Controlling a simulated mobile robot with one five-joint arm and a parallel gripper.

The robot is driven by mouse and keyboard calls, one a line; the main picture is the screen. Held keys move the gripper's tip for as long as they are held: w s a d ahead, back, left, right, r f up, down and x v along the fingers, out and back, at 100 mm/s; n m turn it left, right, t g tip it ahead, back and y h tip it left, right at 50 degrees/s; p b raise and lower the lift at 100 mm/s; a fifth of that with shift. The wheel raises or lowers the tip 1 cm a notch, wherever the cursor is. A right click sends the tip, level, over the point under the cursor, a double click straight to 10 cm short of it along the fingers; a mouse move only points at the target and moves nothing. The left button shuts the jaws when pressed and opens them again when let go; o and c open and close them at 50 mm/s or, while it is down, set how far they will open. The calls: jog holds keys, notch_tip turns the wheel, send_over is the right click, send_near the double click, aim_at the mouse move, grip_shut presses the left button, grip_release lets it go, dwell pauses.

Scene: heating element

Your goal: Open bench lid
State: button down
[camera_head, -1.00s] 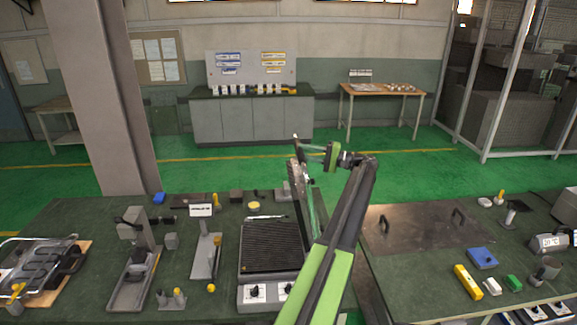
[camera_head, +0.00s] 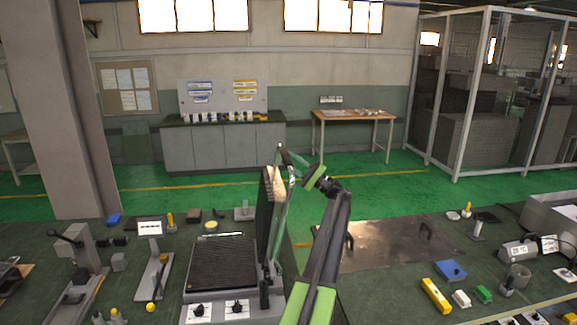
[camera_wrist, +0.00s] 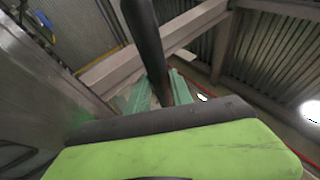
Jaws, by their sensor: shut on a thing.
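A grill-like heating unit stands on the dark green bench, with a ridged black lower plate (camera_head: 222,265) and two knobs on its front. Its lid (camera_head: 265,215) stands nearly upright at the right side of the plate, with its ridged dark face turned left. My gripper (camera_head: 283,155) is at the lid's upper edge, reached by my green and black arm from the right. In the wrist view, a dark round handle bar (camera_wrist: 145,35) runs between the green fingers of my gripper (camera_wrist: 162,92), which is shut on it. The contact itself is partly hidden.
Left of the unit stand a grey fixture with a sign (camera_head: 150,228) and a lever press (camera_head: 80,245). On the right are a metal sheet (camera_head: 380,245), a yellow block (camera_head: 436,295) and a blue block (camera_head: 450,270). Space above the bench is open.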

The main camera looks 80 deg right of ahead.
jog(key=shift+s+r, duration=0.15)
jog(key=shift+r, duration=0.2)
